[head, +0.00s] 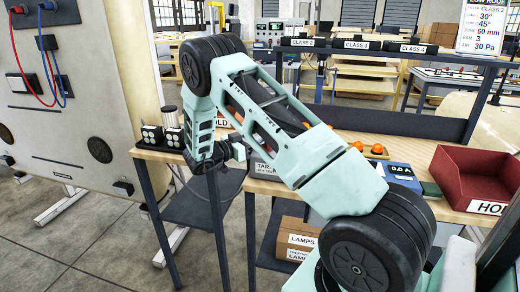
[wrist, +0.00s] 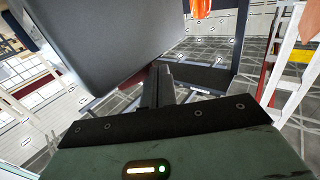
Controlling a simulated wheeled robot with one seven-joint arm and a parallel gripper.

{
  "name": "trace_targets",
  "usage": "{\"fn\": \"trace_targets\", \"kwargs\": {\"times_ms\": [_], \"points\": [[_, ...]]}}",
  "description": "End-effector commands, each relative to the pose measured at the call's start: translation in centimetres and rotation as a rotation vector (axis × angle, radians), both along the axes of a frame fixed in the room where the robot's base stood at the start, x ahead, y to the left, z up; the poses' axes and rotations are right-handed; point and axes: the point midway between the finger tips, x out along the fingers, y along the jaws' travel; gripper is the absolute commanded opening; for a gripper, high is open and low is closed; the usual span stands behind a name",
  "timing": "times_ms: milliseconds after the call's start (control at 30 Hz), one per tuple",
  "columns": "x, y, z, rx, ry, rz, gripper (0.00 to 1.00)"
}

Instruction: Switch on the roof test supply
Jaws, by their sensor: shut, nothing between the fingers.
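A blue box with a small digital display (head: 402,174) stands on the wooden bench, left of the red bin. It may be the supply, but I cannot read its label or make out its switch. My gripper (wrist: 163,82) shows in the wrist view with its dark fingers together and nothing between them. In the head view my arm bends down over the bench's left end, far left of the blue box, and the fingertips cannot be made out there. A large dark grey surface (wrist: 105,40) fills the upper left of the wrist view, close to the fingers.
A tilted beige panel (head: 85,110) with red and blue leads stands at left. The bench holds a red bin (head: 475,178), orange lamps (head: 377,149) and small black-and-white items (head: 152,135). A lamps box (head: 297,240) sits below. A ladder (wrist: 290,60) stands at right in the wrist view.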

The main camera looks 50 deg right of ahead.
Motion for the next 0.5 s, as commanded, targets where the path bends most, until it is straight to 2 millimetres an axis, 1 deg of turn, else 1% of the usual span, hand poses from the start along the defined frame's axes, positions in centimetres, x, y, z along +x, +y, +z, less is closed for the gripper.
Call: {"fn": "trace_targets", "kwargs": {"times_ms": [133,333,433,500], "points": [[0.2,-0.5,-0.1,-0.001,-0.001,-0.001,0.0],[0.2,-0.4,0.0,-0.001,0.0,0.0,0.0],[0.3,-0.1,0.0,0.0,0.0,0.002,0.0],[0.5,0.6,-0.1,0.0,0.0,0.003,0.0]]}}
